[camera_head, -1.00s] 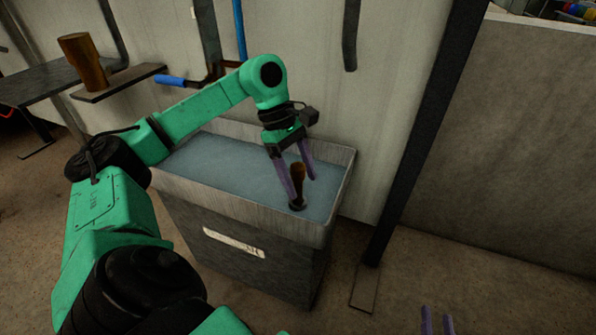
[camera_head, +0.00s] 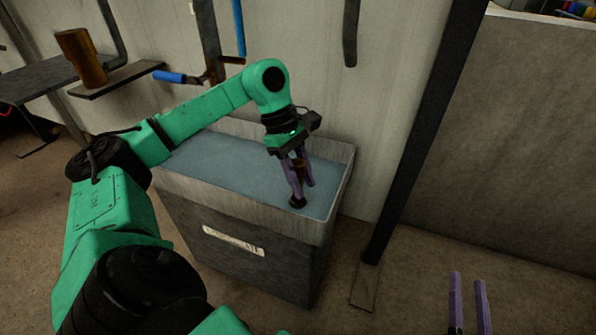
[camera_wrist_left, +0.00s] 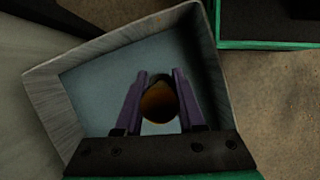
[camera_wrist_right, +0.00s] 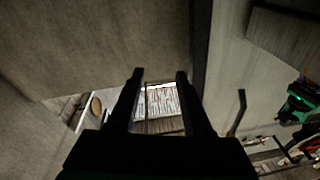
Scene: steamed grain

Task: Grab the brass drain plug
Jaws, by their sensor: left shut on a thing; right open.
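The brass drain plug (camera_head: 299,168) stands upright in the right end of the grey tub (camera_head: 240,214), with a dark base at the bottom. My left gripper (camera_head: 302,182) points down into the tub, shut on the plug's brown upper part. In the left wrist view the rounded plug (camera_wrist_left: 158,103) sits between the two purple fingers (camera_wrist_left: 159,90); its lower part is hidden. My right gripper (camera_head: 470,290) is open and empty at the lower right, outside the tub; its spread fingers show in the right wrist view (camera_wrist_right: 160,80).
The tub's raised rim (camera_head: 235,201) surrounds my left fingers. A brown cup (camera_head: 83,58) stands on a small shelf (camera_head: 117,81) at the upper left. A dark post (camera_head: 425,130) rises right of the tub.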

